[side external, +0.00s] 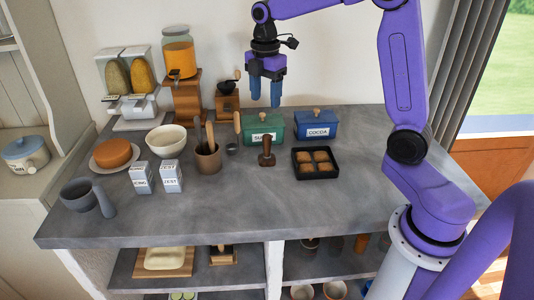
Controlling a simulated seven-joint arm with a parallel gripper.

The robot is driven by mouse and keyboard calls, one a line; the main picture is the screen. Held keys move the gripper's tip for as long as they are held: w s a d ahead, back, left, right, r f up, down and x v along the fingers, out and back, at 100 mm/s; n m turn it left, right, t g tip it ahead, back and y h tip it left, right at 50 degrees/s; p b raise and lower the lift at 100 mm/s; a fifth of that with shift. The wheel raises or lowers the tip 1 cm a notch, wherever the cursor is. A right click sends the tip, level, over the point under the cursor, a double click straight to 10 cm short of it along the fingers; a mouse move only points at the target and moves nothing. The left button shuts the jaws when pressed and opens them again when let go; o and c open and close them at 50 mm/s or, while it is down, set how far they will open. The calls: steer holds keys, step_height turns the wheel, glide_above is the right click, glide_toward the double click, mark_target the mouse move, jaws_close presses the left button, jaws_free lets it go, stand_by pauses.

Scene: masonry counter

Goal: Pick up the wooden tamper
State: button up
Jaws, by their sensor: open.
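The wooden tamper (267,151) stands upright on the grey counter, near its middle, with a dark brown handle and a wider base. It is in front of the green sugar box and left of a black tray. My gripper (265,103) has blue fingers pointing down. It is open and empty, held in the air above and behind the tamper in the picture, apart from it.
The green sugar box (264,130) and blue cocoa box (315,126) stand behind. A black tray (316,175) with brown squares is to the right. A utensil pot (208,160) is left. The front counter (260,215) is clear.

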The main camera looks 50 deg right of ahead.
mark_target(267, 136)
step_height(267, 136, down, 11)
steer(key=shift+f, duration=0.1)
steer(key=shift+s+d+f, duration=0.1)
steer(key=shift+f, duration=2.35)
jaws_close()
